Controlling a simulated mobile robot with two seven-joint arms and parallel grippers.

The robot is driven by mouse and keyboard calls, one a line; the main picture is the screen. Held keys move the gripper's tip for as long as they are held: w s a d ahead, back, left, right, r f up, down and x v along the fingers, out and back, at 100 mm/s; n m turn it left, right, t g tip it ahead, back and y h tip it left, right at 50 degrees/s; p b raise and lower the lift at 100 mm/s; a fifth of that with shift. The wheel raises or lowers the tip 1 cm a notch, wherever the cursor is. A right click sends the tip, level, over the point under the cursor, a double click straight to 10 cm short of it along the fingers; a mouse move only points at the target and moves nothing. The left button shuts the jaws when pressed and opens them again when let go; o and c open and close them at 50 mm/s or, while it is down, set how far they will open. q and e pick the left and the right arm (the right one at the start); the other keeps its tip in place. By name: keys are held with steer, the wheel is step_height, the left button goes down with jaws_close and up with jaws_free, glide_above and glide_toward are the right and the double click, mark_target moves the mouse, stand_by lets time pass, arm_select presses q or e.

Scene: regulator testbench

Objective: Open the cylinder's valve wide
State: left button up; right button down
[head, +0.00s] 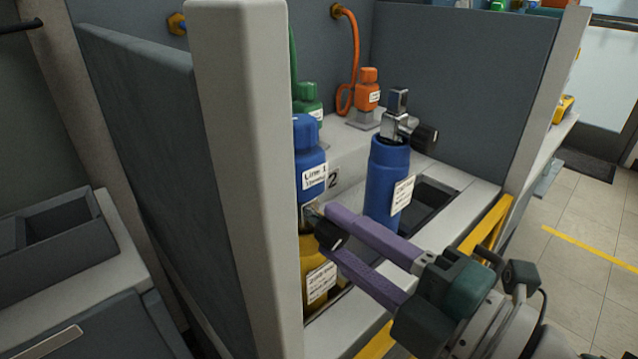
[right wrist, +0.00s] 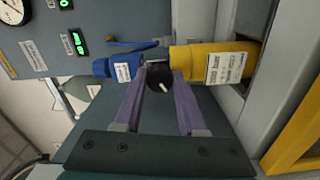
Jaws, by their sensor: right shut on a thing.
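A yellow cylinder (head: 314,272) with a paper label stands upright in the bench, partly behind a pale post. It also shows lying sideways in the right wrist view (right wrist: 215,62). On its valve is a black knob (head: 332,236) with a white mark (right wrist: 160,80). A blue labelled unit (head: 310,158) sits directly above the valve; it shows in the right wrist view too (right wrist: 118,67). My right gripper (head: 328,232) has its purple fingers shut on the black knob, one on each side (right wrist: 160,76). My left gripper is not in view.
A blue cylinder (head: 384,190) with a metal valve and black knob (head: 425,138) stands just right of the fingers. Green (head: 308,100) and orange (head: 368,90) units with hoses stand behind. The pale post (head: 246,180) is close on the left.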

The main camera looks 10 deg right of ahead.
stand_by(0.3)
steer(key=shift+c, duration=2.4)
jaws_free()
steer(key=v, duration=1)
